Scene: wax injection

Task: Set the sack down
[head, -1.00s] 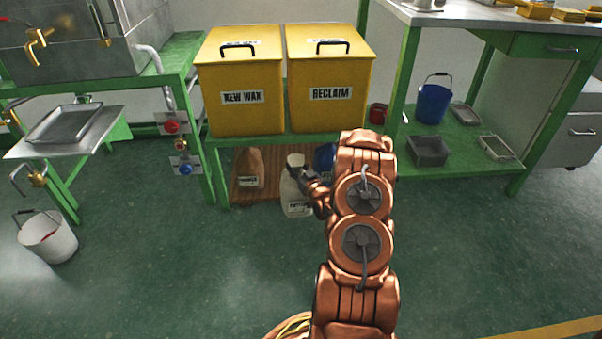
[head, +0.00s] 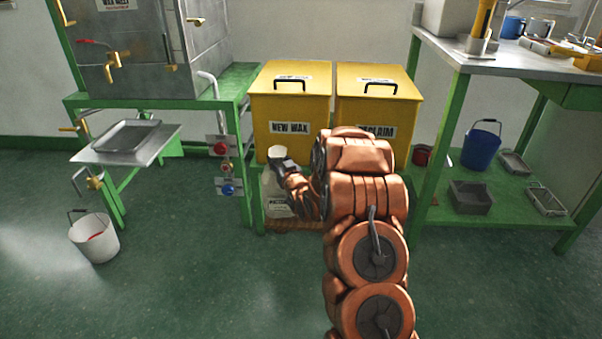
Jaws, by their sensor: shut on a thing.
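The sack (head: 272,190) is pale and labelled. It stands upright in front of the low shelf under the yellow NEW WAX bin (head: 291,128). My gripper (head: 281,166) is shut on the sack near its light top, coming in from the right. The label text is too small to read. I cannot tell whether the sack's bottom touches the shelf or hangs just above it. My arm hides the space to the right of the sack.
The RECLAIM bin (head: 386,101) stands to the right, partly behind my arm. A wax melt machine with a tray (head: 127,135) and valves is at left, and a white bucket (head: 94,238) is on the floor. A bench with a blue bucket (head: 481,147) is at right. The front floor is clear.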

